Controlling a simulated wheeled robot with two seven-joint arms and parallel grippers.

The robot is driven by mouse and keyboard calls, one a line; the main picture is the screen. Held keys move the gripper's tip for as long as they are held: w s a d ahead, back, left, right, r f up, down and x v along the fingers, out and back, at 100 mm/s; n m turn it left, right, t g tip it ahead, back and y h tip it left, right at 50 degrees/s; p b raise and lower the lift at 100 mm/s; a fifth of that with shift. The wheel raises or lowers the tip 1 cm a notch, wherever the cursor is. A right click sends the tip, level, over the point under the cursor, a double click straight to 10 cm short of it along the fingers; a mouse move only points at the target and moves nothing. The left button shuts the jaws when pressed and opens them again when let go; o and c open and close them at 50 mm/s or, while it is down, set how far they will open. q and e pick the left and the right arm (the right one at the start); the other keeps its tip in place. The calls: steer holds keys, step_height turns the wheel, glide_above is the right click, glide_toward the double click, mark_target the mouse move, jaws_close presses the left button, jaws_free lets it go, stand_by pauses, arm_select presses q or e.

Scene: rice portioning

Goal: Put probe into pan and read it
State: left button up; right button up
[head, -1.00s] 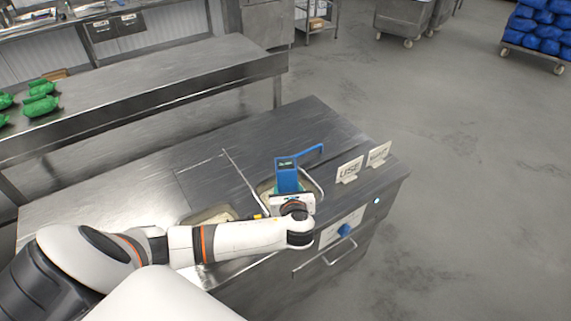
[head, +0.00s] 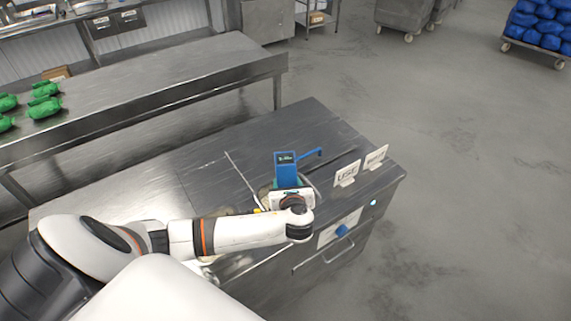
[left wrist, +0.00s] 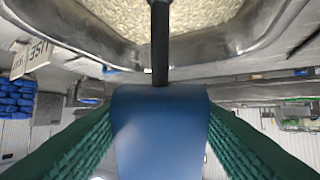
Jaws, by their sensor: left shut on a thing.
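The blue probe (head: 286,169) with a small dark display on top stands upright in my left gripper (head: 290,191), over the near part of the bench. My left gripper is shut on it. In the left wrist view, the green ridged fingers (left wrist: 160,128) are on both sides of the blue probe body (left wrist: 160,135). Its black stem runs over the pan rim (left wrist: 225,47) against the pale rice (left wrist: 195,15); the tip is out of frame. In the head view the pan (head: 317,190) is partly hidden by the probe and gripper. My right gripper is not in view.
A blue handle (head: 307,155) sticks out behind the probe. Two white sign cards, one reading USE (head: 347,172), stand at the bench's right. Green bags (head: 44,107) lie on another table.

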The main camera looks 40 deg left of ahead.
mark_target(286, 165)
arm_select(q)
steer(key=shift+w+a+r, duration=0.1)
steer(key=shift+w+r, duration=0.05)
steer(key=shift+r, duration=3.05)
